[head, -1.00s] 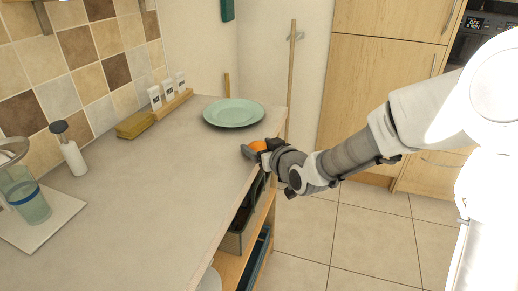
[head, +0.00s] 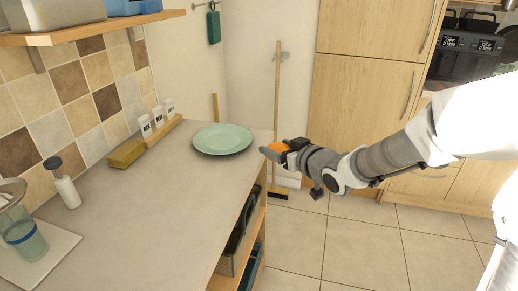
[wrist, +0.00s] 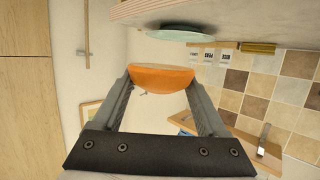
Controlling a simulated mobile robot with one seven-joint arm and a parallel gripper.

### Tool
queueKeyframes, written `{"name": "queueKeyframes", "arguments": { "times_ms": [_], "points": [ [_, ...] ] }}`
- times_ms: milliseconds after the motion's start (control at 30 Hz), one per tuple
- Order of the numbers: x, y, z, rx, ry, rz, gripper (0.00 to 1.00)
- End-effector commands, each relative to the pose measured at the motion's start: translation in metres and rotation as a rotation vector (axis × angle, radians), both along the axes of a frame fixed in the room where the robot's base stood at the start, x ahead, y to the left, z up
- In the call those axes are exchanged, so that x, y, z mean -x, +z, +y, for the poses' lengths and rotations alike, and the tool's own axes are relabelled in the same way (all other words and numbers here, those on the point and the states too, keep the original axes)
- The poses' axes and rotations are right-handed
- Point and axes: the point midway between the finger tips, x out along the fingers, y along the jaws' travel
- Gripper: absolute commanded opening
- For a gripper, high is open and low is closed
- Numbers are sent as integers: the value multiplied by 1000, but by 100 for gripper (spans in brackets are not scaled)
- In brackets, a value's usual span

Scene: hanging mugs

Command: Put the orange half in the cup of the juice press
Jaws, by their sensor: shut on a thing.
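The orange half (head: 277,148) is between the fingers of my gripper (head: 270,151), which is shut on it, just off the counter's right edge near the plate. The wrist view shows the orange half (wrist: 162,78) held at the fingertips, with its rounded side partly hidden by the fingers. At the left edge of the head view is what looks like the juice press: a clear ring-topped part (head: 11,192) above a glass with a blue band (head: 27,242), on a white base (head: 57,247). It is cut off by the frame, and I cannot see inside its cup. My gripper is far from it.
A green plate (head: 222,139) lies near the counter's far right corner. A yellow sponge (head: 126,153), a rack of small white containers (head: 158,121) and a soap bottle (head: 66,190) stand along the tiled wall. A shelf (head: 95,33) overhangs the left. The middle counter (head: 150,215) is clear.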

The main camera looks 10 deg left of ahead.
Motion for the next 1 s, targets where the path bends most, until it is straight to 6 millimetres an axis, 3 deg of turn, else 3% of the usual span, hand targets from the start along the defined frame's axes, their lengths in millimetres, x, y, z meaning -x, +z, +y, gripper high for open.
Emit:
{"name": "queueKeyframes", "arguments": {
  "times_ms": [133,567,1000],
  "points": [
    [-2,16,-21,0,-2,-1,8],
    [-17,44,-57,-3,-112,1,8],
    [-38,67,-134,-2,-457,2,8]
  ]
}}
